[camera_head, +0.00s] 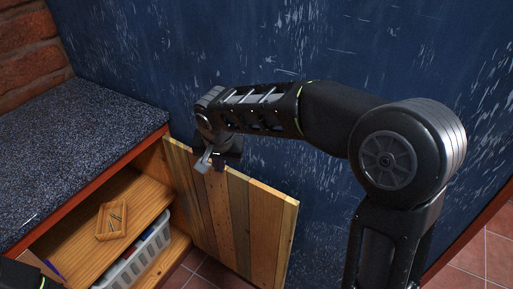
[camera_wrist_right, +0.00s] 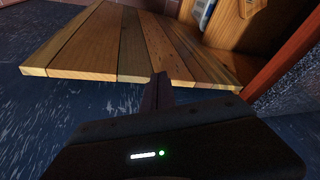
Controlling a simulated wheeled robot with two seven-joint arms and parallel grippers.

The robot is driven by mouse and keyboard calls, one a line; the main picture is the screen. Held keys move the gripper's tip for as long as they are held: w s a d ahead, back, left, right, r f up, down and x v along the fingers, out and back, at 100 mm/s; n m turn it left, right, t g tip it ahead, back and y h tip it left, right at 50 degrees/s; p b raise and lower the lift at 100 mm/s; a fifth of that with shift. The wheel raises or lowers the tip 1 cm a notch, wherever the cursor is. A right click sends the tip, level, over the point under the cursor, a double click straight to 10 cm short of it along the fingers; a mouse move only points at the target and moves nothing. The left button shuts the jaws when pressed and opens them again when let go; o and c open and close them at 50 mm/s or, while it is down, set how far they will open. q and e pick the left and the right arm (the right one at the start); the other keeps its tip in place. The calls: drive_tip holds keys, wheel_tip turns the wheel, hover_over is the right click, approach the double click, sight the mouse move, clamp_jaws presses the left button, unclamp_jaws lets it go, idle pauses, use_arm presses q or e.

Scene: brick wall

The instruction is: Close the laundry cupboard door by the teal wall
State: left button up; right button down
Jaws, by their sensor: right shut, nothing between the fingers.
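The cupboard door (camera_head: 245,215), made of upright wooden planks, stands open, swung out from the right end of the cupboard (camera_head: 85,215). My right gripper (camera_head: 219,164) is shut and empty at the door's top edge, on the side towards the wall. In the right wrist view the door (camera_wrist_right: 125,45) spans the upper part, and the shut fingers (camera_wrist_right: 160,80) reach to its near edge. I cannot tell whether they touch it. A dark part of mine shows at the lower left of the head view; the left gripper's fingers do not show.
The wall (camera_head: 330,50) behind the door is scratched dark blue. A speckled dark countertop (camera_head: 75,130) tops the cupboard. Inside are a small wooden tray (camera_head: 103,232) on a shelf and a white basket (camera_head: 122,272) below. Reddish floor tiles (camera_head: 470,250) show at the right.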

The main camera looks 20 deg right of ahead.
drive_tip(key=s+d+r+m+g+h, duration=0.2)
drive_tip(key=s+d+r+m, duration=0.2)
drive_tip(key=d+m, duration=0.1)
drive_tip(key=shift+d+r+h, duration=0.15)
drive_tip(key=shift+d+h, duration=0.15)
drive_tip(key=shift+d, duration=0.6)
drive_tip(key=x, duration=1)
drive_tip(key=shift+s+a+m, duration=0.1)
drive_tip(key=shift+a+m, duration=0.05)
drive_tip(key=shift+m, duration=0.15)
